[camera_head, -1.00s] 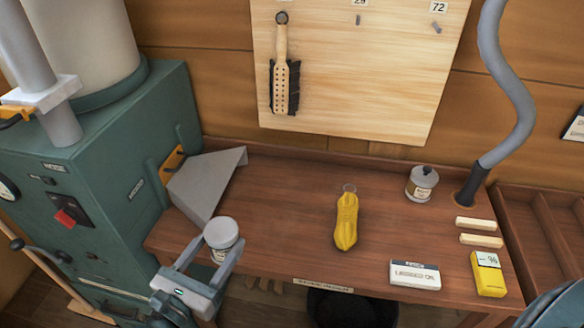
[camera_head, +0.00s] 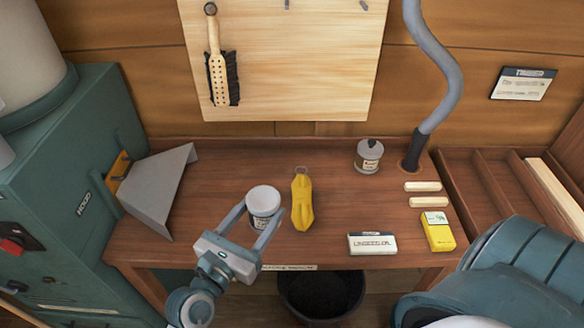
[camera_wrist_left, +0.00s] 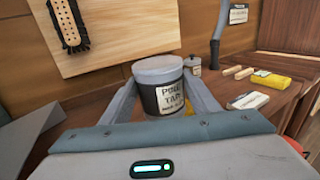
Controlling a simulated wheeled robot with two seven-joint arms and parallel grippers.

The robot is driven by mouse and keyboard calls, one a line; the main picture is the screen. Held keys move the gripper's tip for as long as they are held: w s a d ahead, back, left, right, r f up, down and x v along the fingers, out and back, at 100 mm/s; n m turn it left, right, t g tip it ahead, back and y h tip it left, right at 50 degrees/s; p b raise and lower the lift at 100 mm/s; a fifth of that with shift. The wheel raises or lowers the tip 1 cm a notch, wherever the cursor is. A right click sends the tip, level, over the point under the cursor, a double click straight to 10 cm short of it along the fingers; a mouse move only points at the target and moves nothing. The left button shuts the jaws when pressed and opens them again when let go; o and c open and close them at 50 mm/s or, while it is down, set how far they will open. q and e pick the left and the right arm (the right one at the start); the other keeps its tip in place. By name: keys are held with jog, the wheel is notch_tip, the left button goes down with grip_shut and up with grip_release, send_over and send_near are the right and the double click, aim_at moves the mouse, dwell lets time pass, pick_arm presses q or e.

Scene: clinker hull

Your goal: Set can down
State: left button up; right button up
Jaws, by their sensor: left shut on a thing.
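The can (camera_head: 264,203) has a pale lid and a dark band with a white label reading "PINE TAR". It also shows in the left wrist view (camera_wrist_left: 160,88), upright between the fingers. My left gripper (camera_head: 256,222) is shut on it, one finger on each side, over the front left part of the wooden bench (camera_head: 205,205). I cannot tell whether the can's base touches the bench top. The yellow pouch (camera_head: 302,203) lies just right of the can. My right gripper is not in view; part of my right arm shows at lower right.
A grey metal hood (camera_head: 158,185) stands at the bench's left. A smaller lidded tin (camera_head: 369,156) stands at the back. A linseed oil box (camera_head: 372,244), yellow box (camera_head: 438,231) and two pale blocks (camera_head: 425,187) lie at right. A black bucket (camera_head: 322,292) is below the front edge.

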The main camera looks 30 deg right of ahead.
pick_arm(q)
jog(key=shift+w, duration=0.1)
jog(key=shift+w+a+f, duration=0.15)
jog(key=shift+w, duration=0.1)
jog(key=w+a+f+b, duration=0.1)
jog(key=w+f, duration=0.1)
jog(key=w, duration=0.1)
jog(key=w+a+f+b, duration=0.1)
jog(key=w+a+f, duration=0.1)
jog(key=w, duration=0.1)
jog(key=w+a+f, duration=0.2)
jog(key=w, duration=0.1)
jog(key=shift+w+f+b, duration=0.3)
jog(key=shift+w+b, duration=0.1)
jog(key=shift+f+b, duration=0.3)
jog(key=shift+f, duration=0.15)
jog(key=shift+f+b, duration=0.95)
jog(key=shift+f, duration=0.6)
jog(key=shift+f, duration=0.1)
